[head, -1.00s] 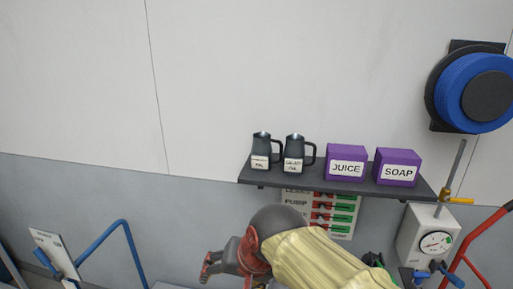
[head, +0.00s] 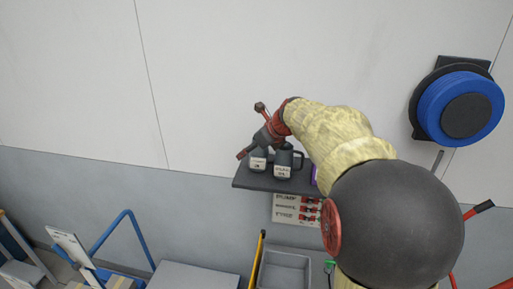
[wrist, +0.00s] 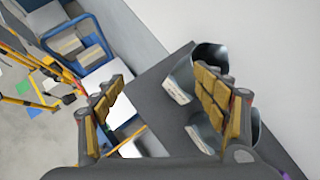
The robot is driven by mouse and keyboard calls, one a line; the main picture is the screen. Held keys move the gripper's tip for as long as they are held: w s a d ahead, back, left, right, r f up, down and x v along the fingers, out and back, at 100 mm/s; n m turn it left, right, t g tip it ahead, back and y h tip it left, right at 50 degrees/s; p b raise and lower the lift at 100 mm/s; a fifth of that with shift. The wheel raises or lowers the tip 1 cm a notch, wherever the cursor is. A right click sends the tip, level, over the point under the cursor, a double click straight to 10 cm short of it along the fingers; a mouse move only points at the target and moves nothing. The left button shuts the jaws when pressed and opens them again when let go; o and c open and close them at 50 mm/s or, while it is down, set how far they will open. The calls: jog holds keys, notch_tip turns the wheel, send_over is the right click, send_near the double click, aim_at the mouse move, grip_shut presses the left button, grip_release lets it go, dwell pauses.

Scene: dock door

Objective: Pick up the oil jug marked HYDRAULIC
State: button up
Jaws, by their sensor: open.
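Two dark grey jugs with white labels stand upright at the left end of a dark wall shelf (head: 243,182). The left jug (head: 258,163) has a label too small to read now; earlier it seems to show a longer word above OIL. The right jug (head: 283,162) seems marked GEAR OIL. My gripper (head: 250,131) is open and empty, just above and in front of the left jug, partly covering it. In the wrist view my gripper (wrist: 160,78) has its fingers spread; the left jug (wrist: 180,78) is beside and behind the right finger, and the other jug (wrist: 199,133) is partly hidden.
My arm hides most of the purple boxes right of the jugs. A blue hose reel (head: 460,107) is on the wall at right. A blue cart (head: 125,235) stands at lower left.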

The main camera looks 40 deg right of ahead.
aim_at(255, 154)
jog(key=w+d+m, duration=0.1)
jog(key=w+d+f+m+p, duration=0.1)
jog(key=d, duration=0.1)
jog(key=shift+w+d+f, duration=0.15)
jog(key=shift+w, duration=0.15)
jog(key=shift+w+f, duration=0.25)
jog(key=shift+f, duration=0.35)
jog(key=x, duration=0.4)
jog(key=shift+w+f+p, duration=0.25)
jog(key=shift+w+p, duration=0.05)
jog(key=shift+p, duration=0.05)
jog(key=shift+w+r, duration=0.15)
jog(key=shift+s+r, duration=0.35)
jog(key=shift+c, duration=0.5)
jog(key=shift+w, duration=0.2)
jog(key=shift+c, duration=1.2)
jog(key=shift+s, duration=0.15)
jog(key=c, duration=1)
